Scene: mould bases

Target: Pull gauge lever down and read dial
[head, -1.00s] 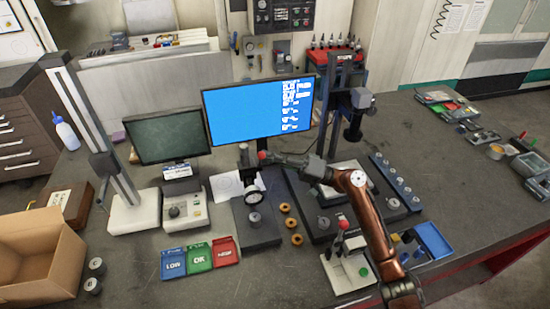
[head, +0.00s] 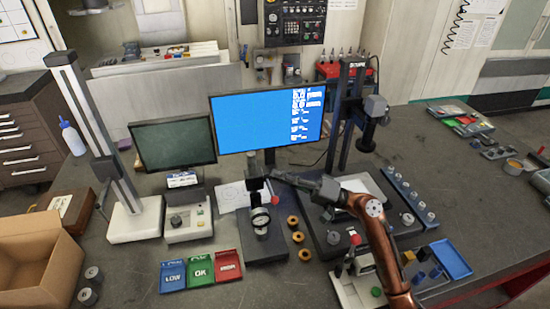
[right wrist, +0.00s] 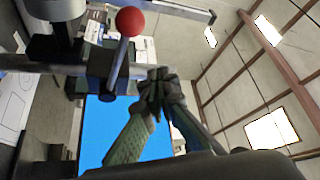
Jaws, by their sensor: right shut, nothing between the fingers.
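The gauge stand (head: 254,184) stands on a dark base plate in front of the blue monitor. Its lever's red ball (head: 275,199) is low, just right of the column. The lever and red ball (right wrist: 130,21) show close up in the right wrist view. The round dial (head: 260,217) is on the stand's front, above a small metal part (head: 261,232); its reading is too small to tell. My right gripper (head: 272,175) is shut and empty beside the stand's top, above the red ball. Its closed fingers (right wrist: 159,88) are apart from the ball. My left gripper is out of view.
The monitor (head: 265,122) stands close behind the gripper. LOW (head: 173,277), OK (head: 200,269) and red (head: 229,266) trays lie in front left. Brass rings (head: 293,222) lie right of the stand. A red-knobbed lever device (head: 354,240) stands near my right arm.

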